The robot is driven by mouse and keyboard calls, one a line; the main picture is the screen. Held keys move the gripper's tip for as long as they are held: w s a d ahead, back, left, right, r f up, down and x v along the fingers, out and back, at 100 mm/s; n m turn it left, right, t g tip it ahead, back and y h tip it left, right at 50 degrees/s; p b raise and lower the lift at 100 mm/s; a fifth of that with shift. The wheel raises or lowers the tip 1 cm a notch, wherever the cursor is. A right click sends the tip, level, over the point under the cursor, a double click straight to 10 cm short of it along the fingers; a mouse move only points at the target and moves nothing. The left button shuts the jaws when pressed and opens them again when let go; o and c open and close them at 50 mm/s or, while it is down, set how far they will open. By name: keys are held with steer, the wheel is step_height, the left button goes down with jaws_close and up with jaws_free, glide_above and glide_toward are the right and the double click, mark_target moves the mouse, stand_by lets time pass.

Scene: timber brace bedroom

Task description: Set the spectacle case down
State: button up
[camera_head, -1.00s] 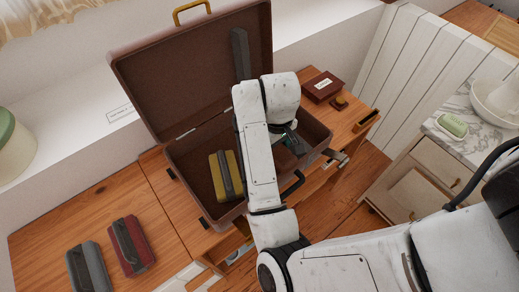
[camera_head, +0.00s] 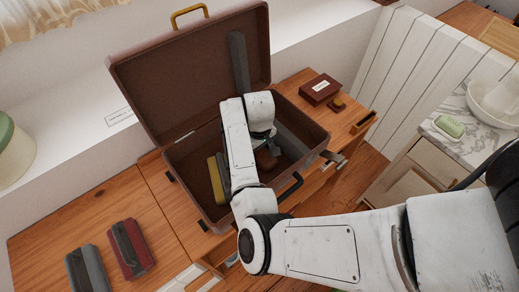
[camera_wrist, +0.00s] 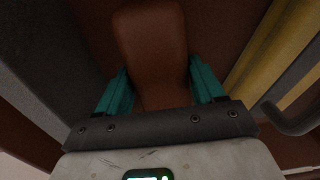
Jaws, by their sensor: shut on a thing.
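The spectacle case (camera_wrist: 152,45) is a brown, rounded, long thing between the teal fingers of my gripper (camera_wrist: 160,88) in the wrist view. My gripper is shut on it. In the head view the spectacle case (camera_head: 268,158) shows partly below my gripper (camera_head: 266,145), inside the open brown suitcase (camera_head: 318,132). My wrist hides part of both. I cannot tell whether the case touches the suitcase floor.
A yellow item (camera_head: 215,178) lies left in the suitcase, also seen in the wrist view (camera_wrist: 262,62). A grey item (camera_head: 294,142) lies right. Grey (camera_head: 87,270) and red (camera_head: 130,250) items lie on the wooden top. A dark red box (camera_head: 320,88) stands behind right.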

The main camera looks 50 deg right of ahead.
steer(key=shift+f, duration=0.15)
steer(key=o, duration=1.1)
steer(key=shift+c, duration=0.2)
step_height(320, 180, up, 12)
steer(key=shift+b, duration=0.4)
